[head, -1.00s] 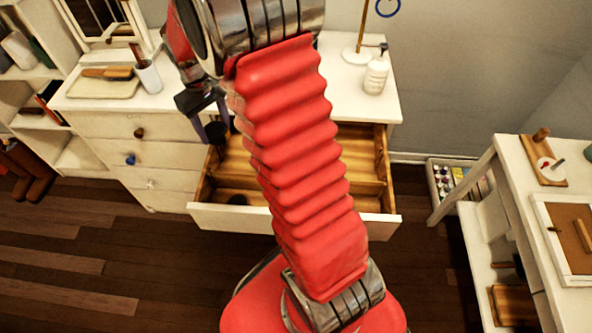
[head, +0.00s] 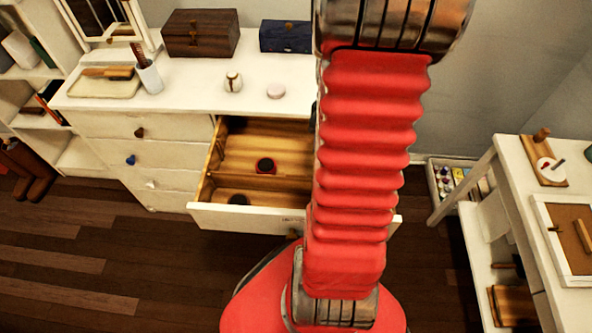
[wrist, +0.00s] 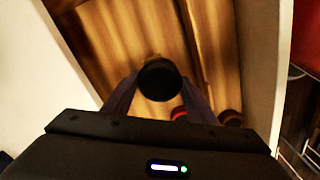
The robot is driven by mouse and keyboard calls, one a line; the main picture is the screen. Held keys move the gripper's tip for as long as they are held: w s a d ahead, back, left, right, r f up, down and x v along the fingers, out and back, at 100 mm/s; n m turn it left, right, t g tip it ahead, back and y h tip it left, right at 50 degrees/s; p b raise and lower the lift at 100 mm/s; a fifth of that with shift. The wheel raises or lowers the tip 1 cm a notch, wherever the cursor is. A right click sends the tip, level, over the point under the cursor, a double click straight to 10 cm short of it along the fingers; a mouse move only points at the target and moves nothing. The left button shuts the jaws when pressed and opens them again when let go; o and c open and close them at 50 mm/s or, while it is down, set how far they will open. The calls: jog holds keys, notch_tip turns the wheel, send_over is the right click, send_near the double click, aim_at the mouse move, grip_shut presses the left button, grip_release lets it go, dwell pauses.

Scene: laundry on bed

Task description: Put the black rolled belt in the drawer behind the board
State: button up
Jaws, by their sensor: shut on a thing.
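In the wrist view my gripper (wrist: 158,96) is shut on the black rolled belt (wrist: 160,80), a round dark roll between the two fingers. It is above the open drawer's wooden inside. In the head view my gripper and the belt are hidden behind my arm. The open drawer (head: 250,217) has a white front and a low wooden board (head: 282,181) across its inside. A dark roll with a red rim (head: 265,166) lies behind the board. Another dark roll (head: 238,200) lies in front of it. I cannot tell the held belt's height.
Two reddish round things (wrist: 180,114) show low in the wrist view. The white dresser top (head: 190,90) holds a brown box (head: 200,34), a dark blue box (head: 285,36), a small pot (head: 233,82) and a cup (head: 149,77). A white table (head: 490,165) stands at the right.

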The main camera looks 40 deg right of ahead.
jog(key=shift+s+d+f, duration=0.1)
jog(key=shift+s+d, duration=0.1)
jog(key=shift+s, duration=0.45)
jog(key=shift+s+d+f, duration=0.1)
jog(key=shift+s+d, duration=0.1)
jog(key=shift+s, duration=0.4)
jog(key=shift+f, duration=0.1)
jog(key=shift+f, duration=2.85)
jog(key=shift+f, duration=2.05)
jog(key=o, duration=1.1)
jog(key=shift+f, duration=0.1)
jog(key=shift+o, duration=0.2)
